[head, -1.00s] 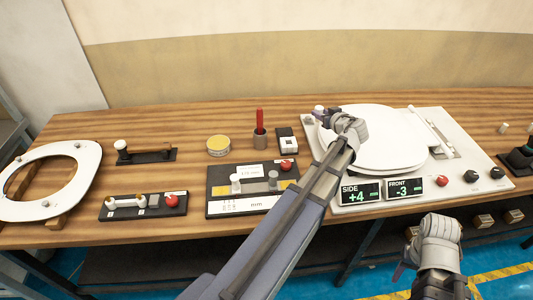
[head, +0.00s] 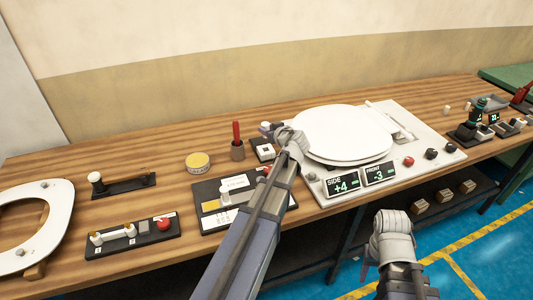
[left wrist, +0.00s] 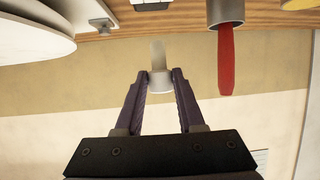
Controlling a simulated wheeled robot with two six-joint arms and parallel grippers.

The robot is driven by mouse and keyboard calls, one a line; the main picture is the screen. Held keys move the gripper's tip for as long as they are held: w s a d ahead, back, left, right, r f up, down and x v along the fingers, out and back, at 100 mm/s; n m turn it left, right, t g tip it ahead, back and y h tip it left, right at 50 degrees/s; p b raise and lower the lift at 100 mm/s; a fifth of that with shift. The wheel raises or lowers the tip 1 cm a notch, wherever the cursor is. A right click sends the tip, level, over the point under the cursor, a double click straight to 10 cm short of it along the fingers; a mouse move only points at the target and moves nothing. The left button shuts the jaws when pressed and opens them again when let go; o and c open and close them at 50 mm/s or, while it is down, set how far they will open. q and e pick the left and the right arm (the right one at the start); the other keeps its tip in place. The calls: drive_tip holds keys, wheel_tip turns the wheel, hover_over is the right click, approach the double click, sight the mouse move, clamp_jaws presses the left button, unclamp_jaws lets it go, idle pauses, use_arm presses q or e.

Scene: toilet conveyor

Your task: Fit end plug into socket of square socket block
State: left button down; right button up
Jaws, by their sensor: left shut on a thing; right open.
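My left gripper (left wrist: 160,82) is shut on a pale cylindrical piece, apparently the end plug (left wrist: 159,70); its far end is blurred in the left wrist view. In the head view the left gripper (head: 267,128) is just behind the square socket block (head: 263,149), beside the white toilet seat and lid; the plug is hard to make out there. The block is dark with a white square top, and its edge shows at the top of the left wrist view (left wrist: 150,5). The plug and block appear apart. My right gripper (head: 367,265) is open and empty, in front of the table.
A yellow tin (head: 198,162) is further left. The white toilet lid (head: 345,130) and display panel (head: 360,178) are on the right.

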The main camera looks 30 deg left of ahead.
sight(268, 152)
use_arm(q)
drive_tip(key=shift+f+b, duration=3.9)
drive_tip(key=shift+f, duration=0.5)
drive_tip(key=shift+r, duration=0.15)
drive_tip(key=c, duration=1)
unclamp_jaws()
drive_tip(key=shift+f, duration=0.25)
drive_tip(key=o, duration=0.5)
drive_tip(key=shift+r, duration=0.1)
